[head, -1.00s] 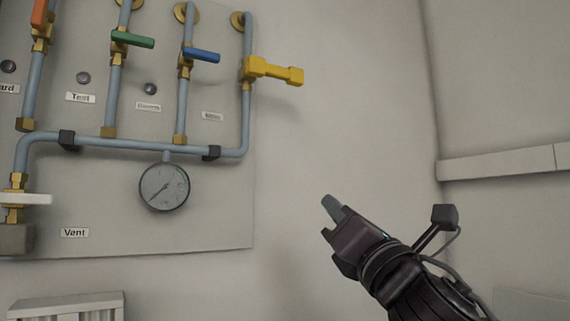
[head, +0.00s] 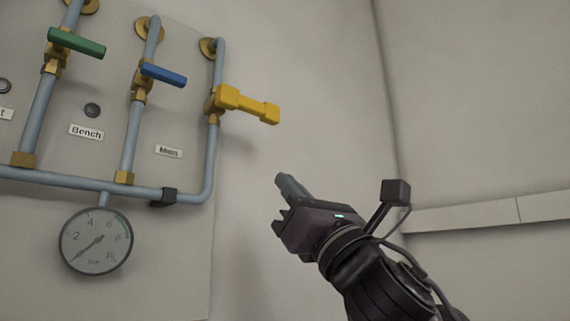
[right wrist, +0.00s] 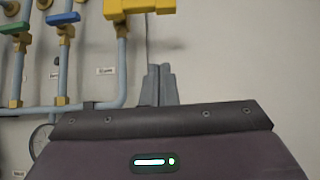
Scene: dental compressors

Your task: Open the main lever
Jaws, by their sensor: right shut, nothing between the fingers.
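The yellow lever (head: 247,104) is on the rightmost vertical pipe of the wall panel and sticks out sideways to the right. The label "Main" (head: 168,151) is on the panel to the left of that pipe. In the right wrist view the yellow lever (right wrist: 138,8) is at the top edge, partly cut off. My right gripper (head: 284,184) is below and to the right of the lever, apart from it, with fingers shut and empty. Its closed fingertips (right wrist: 161,72) show in the right wrist view, below the lever. My left gripper is not in view.
A blue lever (head: 163,75) and a green lever (head: 76,43) stick out from pipes to the left. A pressure gauge (head: 96,240) hangs below the horizontal pipe (head: 80,180). A wall ledge (head: 490,212) is at the right. The space between gripper and lever is clear.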

